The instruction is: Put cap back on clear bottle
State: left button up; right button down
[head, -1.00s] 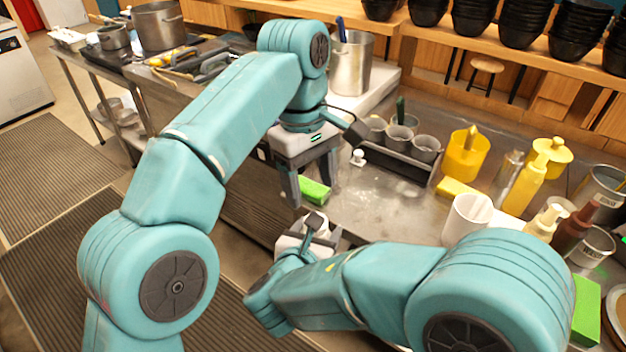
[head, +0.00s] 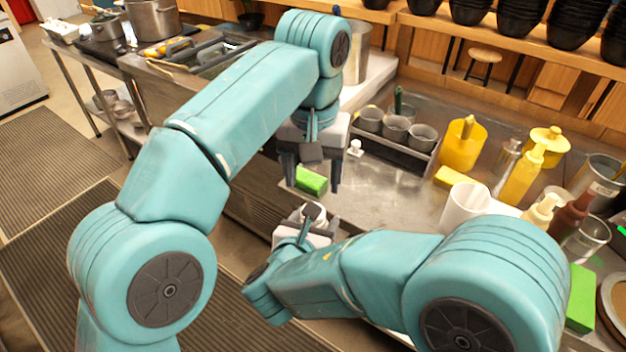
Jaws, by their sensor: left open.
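My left gripper (head: 312,186) is open and empty, pointing down over the near left edge of the steel counter. A green block (head: 311,181) shows between and behind its fingers; I cannot tell the gap between them. A small white knob-like piece (head: 355,148), possibly the cap, sits on the counter just right of the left gripper. A greyish see-through bottle (head: 506,158), possibly the clear bottle, stands at the right behind the yellow bottle (head: 522,176). My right gripper (head: 305,226) is low at the counter's near edge, below the left one; its fingers are unclear.
A rack of grey cups (head: 396,130) stands behind the white piece. A yellow container (head: 462,146), a white cup (head: 465,208), a pump bottle (head: 541,211) and a red-brown bottle (head: 572,215) crowd the right. The counter's middle (head: 390,195) is bare.

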pick_arm(q)
notch_tip(320, 180, down, 8)
jog(key=shift+r, duration=0.2)
jog(key=shift+c, duration=0.4)
jog(key=c, duration=1)
jog(key=m, duration=0.3)
jog(key=o, duration=1.2)
jog(key=shift+c, duration=0.2)
jog(key=shift+r, duration=0.1)
